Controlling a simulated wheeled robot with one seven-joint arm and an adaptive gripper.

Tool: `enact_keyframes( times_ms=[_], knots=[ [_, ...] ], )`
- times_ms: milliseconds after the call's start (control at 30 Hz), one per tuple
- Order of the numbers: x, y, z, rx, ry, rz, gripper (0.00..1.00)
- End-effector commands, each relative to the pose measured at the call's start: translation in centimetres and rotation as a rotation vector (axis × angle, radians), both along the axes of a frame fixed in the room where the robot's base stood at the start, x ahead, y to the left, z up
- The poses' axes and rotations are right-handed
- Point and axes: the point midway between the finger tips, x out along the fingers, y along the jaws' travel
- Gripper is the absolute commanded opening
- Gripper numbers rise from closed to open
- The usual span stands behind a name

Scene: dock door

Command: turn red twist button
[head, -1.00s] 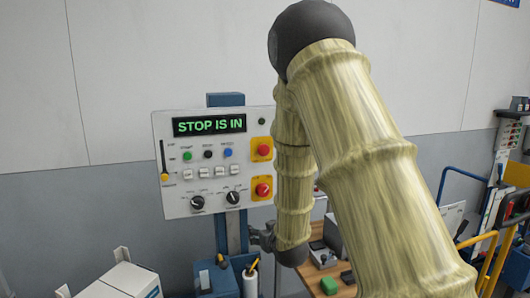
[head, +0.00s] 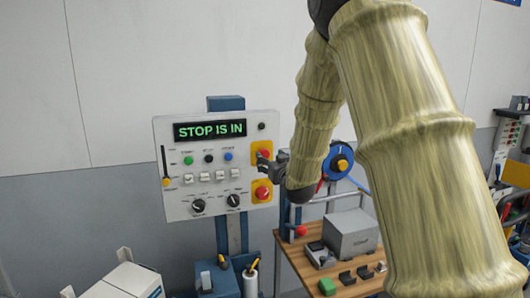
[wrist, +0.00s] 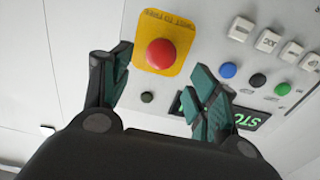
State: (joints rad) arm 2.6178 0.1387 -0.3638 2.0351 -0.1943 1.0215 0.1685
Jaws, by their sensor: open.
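A control panel (head: 180,150) with a lit display (head: 209,129) reading "STOP IS IN" stands against the wall. It has two red buttons on yellow plates along its right side, an upper one (head: 264,154) and a lower one (head: 262,192). My gripper (head: 267,164) is at the upper one, partly covering its plate. The wrist view shows the upper red button (wrist: 161,53) between my open fingers, with a finger on each side. Lettering on its yellow plate (wrist: 172,20) appears upside down. I cannot tell whether the fingers touch the button.
The panel also holds coloured push buttons (head: 208,158), white switches (head: 205,176), two black knobs (head: 198,205) and a slider (head: 165,170). A wooden bench (head: 295,262) with a grey box (head: 350,234) stands to the right. A white carton (head: 125,282) is at lower left.

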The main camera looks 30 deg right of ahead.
Motion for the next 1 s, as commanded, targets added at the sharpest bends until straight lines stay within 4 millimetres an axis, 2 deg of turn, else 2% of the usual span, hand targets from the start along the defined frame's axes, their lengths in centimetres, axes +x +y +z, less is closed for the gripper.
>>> enact_keyframes(
  times_ms=[300,500,933,1000],
  knots=[
    [4.1,-0.9,0.2,0.0,0.002,0.0,0.6],
    [5.7,-1.3,0.1,0.001,0.001,0.0,0.6],
    [6.3,-1.4,-0.1,0.001,0.001,0.0,0.6],
    [6.3,-1.4,-0.1,0.001,0.001,0.0,0.47]
  ],
)
